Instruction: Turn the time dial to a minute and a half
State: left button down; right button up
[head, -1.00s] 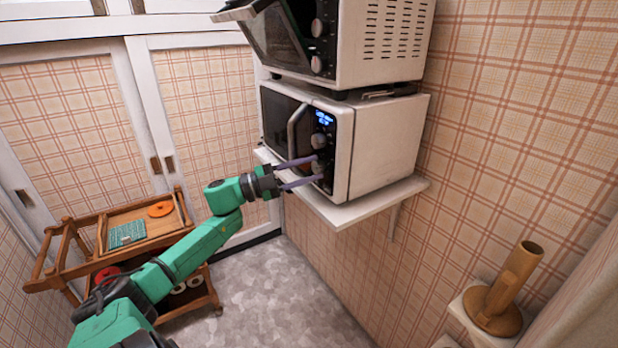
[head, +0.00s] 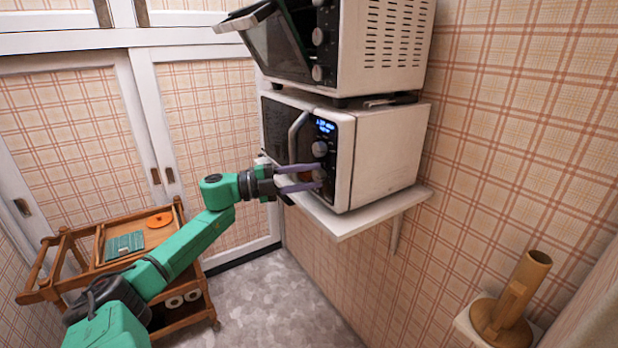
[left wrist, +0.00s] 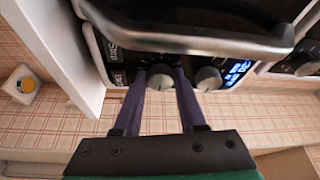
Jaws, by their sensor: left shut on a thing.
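The white microwave (head: 385,155) stands on a wall shelf, with a black control panel and a lit blue display (head: 325,127). Its digits are too small to read surely. Two round silver dials sit below the display: an upper dial (head: 319,149) and a lower dial (left wrist: 160,80). My left gripper (head: 319,176) is shut on the lower dial, one purple finger on each side. In the left wrist view the fingers (left wrist: 160,72) flank this dial, and the upper dial (left wrist: 208,79) is free beside the right finger. I cannot read the dial labels. My right gripper is not in view.
A toaster oven (head: 375,45) with its door open stands on top of the microwave. The microwave's door handle (left wrist: 190,40) passes close by my left gripper. A wooden cart (head: 110,265) stands at the left, and a wooden holder (head: 515,300) at the lower right.

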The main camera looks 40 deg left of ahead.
pick_arm(q)
jog(key=shift+c, duration=2.3)
grip_release()
jog(key=b+v, duration=0.2)
jog(key=v, duration=1.2)
jog(key=shift+s+a+b, duration=0.2)
jog(key=shift+s+b, duration=0.05)
jog(key=shift+b, duration=0.05)
jog(key=shift+f, duration=0.15)
